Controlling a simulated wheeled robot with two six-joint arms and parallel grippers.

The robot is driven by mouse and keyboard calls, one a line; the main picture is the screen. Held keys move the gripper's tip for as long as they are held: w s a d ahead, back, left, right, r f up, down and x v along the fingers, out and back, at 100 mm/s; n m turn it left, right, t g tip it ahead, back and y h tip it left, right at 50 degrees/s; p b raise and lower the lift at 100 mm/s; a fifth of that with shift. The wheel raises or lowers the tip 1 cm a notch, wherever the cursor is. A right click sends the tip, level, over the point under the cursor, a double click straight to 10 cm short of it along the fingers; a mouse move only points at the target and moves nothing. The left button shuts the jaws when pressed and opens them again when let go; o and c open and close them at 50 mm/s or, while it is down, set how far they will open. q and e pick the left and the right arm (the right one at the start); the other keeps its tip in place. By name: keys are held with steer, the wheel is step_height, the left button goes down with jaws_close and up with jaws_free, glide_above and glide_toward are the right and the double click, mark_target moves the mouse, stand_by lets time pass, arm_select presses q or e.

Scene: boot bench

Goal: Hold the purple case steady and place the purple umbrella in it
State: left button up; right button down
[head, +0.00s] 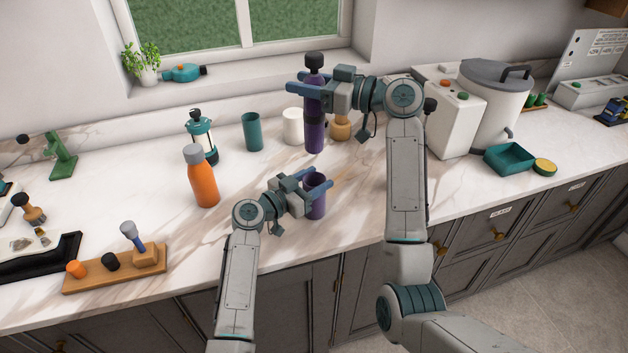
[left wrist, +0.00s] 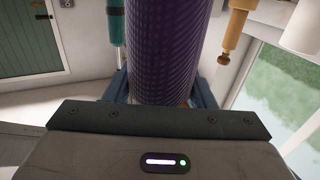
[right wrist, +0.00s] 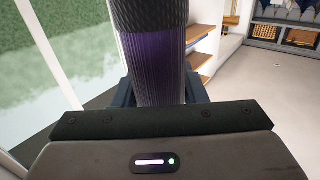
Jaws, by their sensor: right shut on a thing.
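The purple umbrella (head: 315,130), with its black top, is upright and held in the air by my right gripper (head: 300,95). The right wrist view shows the ribbed umbrella (right wrist: 158,70) between both fingers, which are shut on it. The purple case (head: 316,200) stands upright near the counter's front edge, its open top facing up. The umbrella's lower end appears above the case's mouth in the head view, with a gap between. My left gripper (head: 321,179) has its fingers on both sides of the case. The left wrist view shows the case (left wrist: 160,50) close between them; whether they press on it is unclear.
An orange bottle (head: 202,182), a teal lantern (head: 203,138), a teal cup (head: 252,132) and a white cup (head: 293,126) stand left of and behind the grippers. A wooden stand (head: 85,283) lies front left. A teal tray (head: 510,160) is at right. The counter around the case is clear.

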mark_target(307, 138)
arm_select(q)
steer(key=shift+c, duration=0.3)
arm_select(e)
steer(key=shift+f, duration=6.45)
steer(key=c, duration=0.8)
jaws_free()
steer(key=v, duration=1.2)
arm_select(q)
steer(key=o, duration=1)
steer(key=shift+s, duration=0.1)
